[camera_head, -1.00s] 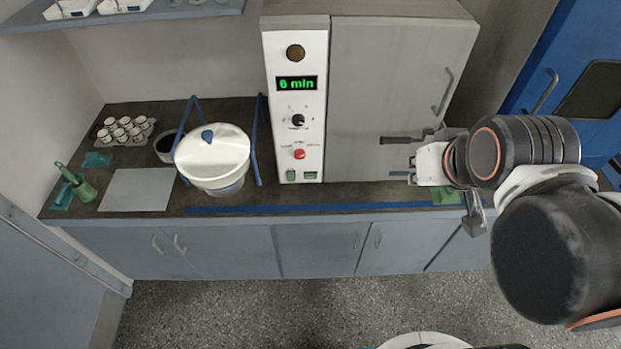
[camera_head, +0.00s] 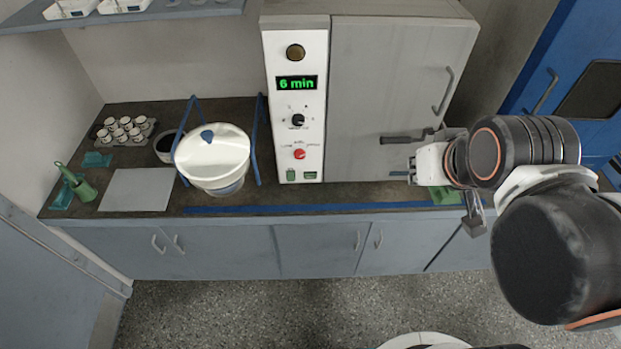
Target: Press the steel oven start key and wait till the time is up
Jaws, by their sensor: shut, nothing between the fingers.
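The steel oven (camera_head: 375,75) stands on the bench with its grey door shut. Its white control panel (camera_head: 285,115) has a display (camera_head: 296,83) lit green with "6 min". Below it are a black knob (camera_head: 298,120), a red knob (camera_head: 299,155) and a green key (camera_head: 290,175) at the lower left. A small dark green part (camera_head: 310,175) sits to its right; its lettering is too small to read. My gripper (camera_head: 383,140) is shut and empty, pointing left in front of the oven door, to the right of the panel and apart from the keys.
A tray of small cups (camera_head: 126,131), a dark bowl (camera_head: 166,146), a grey mat (camera_head: 138,190) and a green tool (camera_head: 78,184) lie further left. A blue cabinet (camera_head: 560,65) stands at the right.

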